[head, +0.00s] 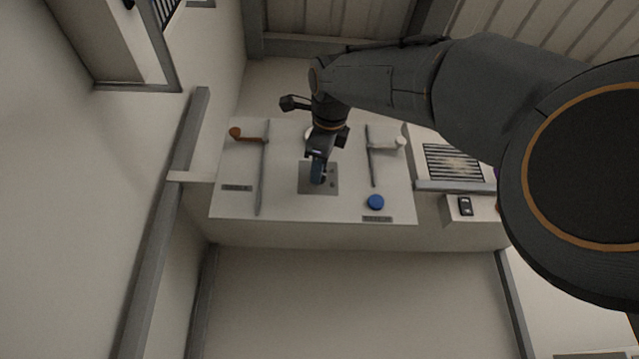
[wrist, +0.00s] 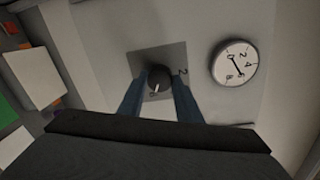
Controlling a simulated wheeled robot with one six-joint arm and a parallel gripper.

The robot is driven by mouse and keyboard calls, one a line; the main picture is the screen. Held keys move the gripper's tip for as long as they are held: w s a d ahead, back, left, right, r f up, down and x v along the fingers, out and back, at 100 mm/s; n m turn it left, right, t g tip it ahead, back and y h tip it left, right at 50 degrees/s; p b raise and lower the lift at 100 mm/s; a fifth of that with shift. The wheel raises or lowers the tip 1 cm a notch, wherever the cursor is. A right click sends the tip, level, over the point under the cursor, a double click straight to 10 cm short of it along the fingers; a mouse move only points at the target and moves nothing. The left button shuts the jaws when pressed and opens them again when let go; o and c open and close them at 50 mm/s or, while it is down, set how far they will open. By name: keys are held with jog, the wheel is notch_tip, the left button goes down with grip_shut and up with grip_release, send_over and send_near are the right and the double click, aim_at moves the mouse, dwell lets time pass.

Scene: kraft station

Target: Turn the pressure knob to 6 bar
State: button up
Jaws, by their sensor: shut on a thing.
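The pressure knob (wrist: 158,76) is dark and round, with a small pale mark on its lower side in the wrist view. It sits on a grey square plate (wrist: 172,55) on a pale panel, and the plate also shows in the head view (head: 331,188). My gripper (wrist: 157,90) is shut on the knob, with one blue finger on each side. In the head view my gripper (head: 318,173) is over the plate and hides the knob. A round white gauge (wrist: 234,63) with black numbers and a dark needle is to the right of the knob; its exact reading is unclear.
In the head view, an orange-brown lever (head: 237,134) on a grey pipe is left of my gripper. A pale handle (head: 399,144) and a blue round knob (head: 375,202) are to the right. A small black device (head: 465,206) lies farther right.

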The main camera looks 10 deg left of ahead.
dwell(0.4)
jog(key=o, duration=1)
jog(key=shift+o, duration=0.2)
jog(key=b+v, duration=0.2)
jog(key=v, duration=0.5)
jog(key=shift+s+d, duration=0.15)
jog(key=shift+s, duration=0.2)
